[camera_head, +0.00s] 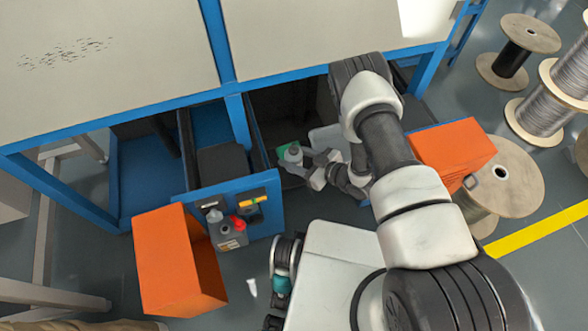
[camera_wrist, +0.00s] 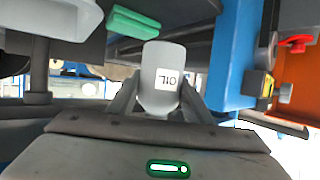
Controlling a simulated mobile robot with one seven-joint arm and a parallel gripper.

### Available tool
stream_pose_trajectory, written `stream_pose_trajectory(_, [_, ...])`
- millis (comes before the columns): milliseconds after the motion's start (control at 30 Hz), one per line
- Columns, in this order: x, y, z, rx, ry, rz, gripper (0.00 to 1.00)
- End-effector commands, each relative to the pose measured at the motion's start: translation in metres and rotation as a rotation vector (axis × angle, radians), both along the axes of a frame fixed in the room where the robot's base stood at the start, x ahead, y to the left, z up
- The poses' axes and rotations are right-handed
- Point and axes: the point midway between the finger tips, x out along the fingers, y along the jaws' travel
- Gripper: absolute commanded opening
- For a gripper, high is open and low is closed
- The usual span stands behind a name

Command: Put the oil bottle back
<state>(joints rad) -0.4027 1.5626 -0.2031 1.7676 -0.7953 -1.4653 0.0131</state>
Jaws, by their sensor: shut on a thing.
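The oil bottle is a grey bottle with a white "OIL" label, which reads upside down in the wrist view (camera_wrist: 160,65). In the head view, the bottle (camera_head: 293,155) is small, beside the opening under the bench. My gripper (camera_head: 307,164) is shut on the bottle. In the wrist view, my gripper's fingers (camera_wrist: 158,104) lie on either side of it. The bottle is held off any surface as far as I can see; its far side is hidden.
Orange boxes (camera_head: 165,262) (camera_head: 455,148) and cable spools (camera_head: 505,175) flank the area.

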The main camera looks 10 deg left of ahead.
Motion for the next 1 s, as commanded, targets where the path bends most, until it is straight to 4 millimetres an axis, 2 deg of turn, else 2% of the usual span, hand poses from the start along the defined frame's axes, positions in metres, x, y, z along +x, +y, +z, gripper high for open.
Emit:
stream_pose_trajectory(33, [-0.001,0.0,-0.011,0.0,0.0,0.002,0.06])
stream_pose_trajectory(267, [0.0,0.0,-0.028,0.001,-0.001,-0.001,0.06])
stream_pose_trajectory(467, [0.0,0.0,-0.056,0.001,0.0,0.0,0.06])
stream_pose_trajectory(867, [0.001,0.0,-0.062,0.002,-0.001,-0.002,0.06])
stream_pose_trajectory(900, [0.001,0.0,-0.061,0.001,0.0,-0.002,0.49])
stream_pose_trajectory(1000, [0.001,0.0,-0.06,0.001,0.0,-0.002,0.64])
